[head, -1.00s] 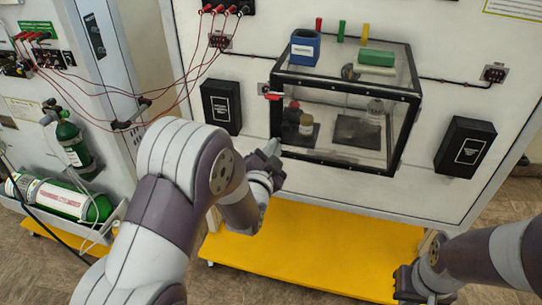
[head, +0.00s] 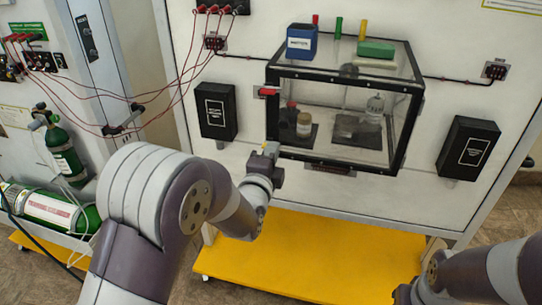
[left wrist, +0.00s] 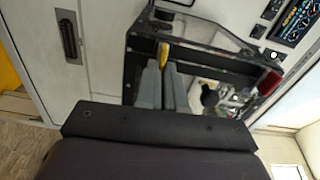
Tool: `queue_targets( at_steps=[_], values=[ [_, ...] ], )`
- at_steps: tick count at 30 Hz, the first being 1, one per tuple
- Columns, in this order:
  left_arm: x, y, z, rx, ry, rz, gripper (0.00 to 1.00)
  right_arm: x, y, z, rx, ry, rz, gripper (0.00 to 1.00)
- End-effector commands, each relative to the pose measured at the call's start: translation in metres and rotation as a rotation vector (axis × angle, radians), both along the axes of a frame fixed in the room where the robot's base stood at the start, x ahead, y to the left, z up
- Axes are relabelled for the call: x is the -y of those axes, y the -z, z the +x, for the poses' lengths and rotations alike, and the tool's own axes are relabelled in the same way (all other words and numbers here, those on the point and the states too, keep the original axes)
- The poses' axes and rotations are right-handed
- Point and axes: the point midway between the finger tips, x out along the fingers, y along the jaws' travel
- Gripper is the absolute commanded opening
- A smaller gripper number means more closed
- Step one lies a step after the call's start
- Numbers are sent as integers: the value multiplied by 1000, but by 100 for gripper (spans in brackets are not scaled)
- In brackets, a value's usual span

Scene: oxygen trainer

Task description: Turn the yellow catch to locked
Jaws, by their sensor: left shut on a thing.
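The yellow catch (left wrist: 163,52) is a small tab on the dark frame of the clear box (head: 340,165), at its lower left corner in the head view. In the left wrist view its yellow end shows at the tips of my left gripper (left wrist: 161,72), whose two grey fingers lie close together. The left gripper (head: 270,151) is shut on the catch, which it mostly hides in the head view. The catch's exact angle is hard to tell. Only a dark part of my right arm's end (head: 425,290) shows at the bottom right; its fingers cannot be made out.
A blue container (head: 302,42) and a green block (head: 376,49) stand on top. Black boxes (head: 216,110) and (head: 467,148) flank it on the panel. A yellow base (head: 310,255) lies below.

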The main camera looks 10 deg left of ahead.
Motion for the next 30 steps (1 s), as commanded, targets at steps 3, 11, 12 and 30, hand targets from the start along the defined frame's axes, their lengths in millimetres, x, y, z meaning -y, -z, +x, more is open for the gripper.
queue_targets(
  at_steps=[3,11,12,30],
  values=[
    [1,3,0,-3,1,30,0,0,3,0,0,0,0,0],
    [1,3,-1,-3,2,56,0,0,4,0,0,0,0,0],
    [1,3,-1,-3,2,57,0,0,4,0,0,0,0,0],
    [0,2,0,-1,1,55,33,0,4,0,0,0,0,0]
  ],
)
